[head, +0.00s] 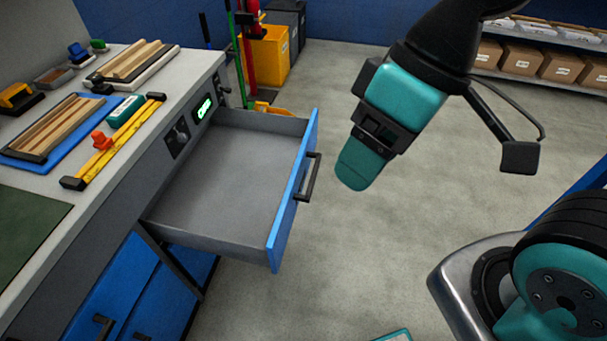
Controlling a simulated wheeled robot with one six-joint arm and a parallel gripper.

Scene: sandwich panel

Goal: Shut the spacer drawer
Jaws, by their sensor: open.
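The spacer drawer (296,184) stands pulled far out of the workbench in the head view. It has a blue front, grey walls and an empty grey floor. Its dark bar handle (309,178) is on the outer side of the blue front. My gripper (356,170) has teal and black parts and hangs to the right of the handle, apart from it in the picture. It is open, with nothing seen in it. It is seen from the side, so its far finger is hidden.
The workbench (190,80) at the left bears wood strips, a yellow level (115,140) and small tools. Closed blue drawers (110,290) are below. A yellow bin (272,55) stands behind, and shelves with boxes (545,63) at the back right. The floor between is mostly clear.

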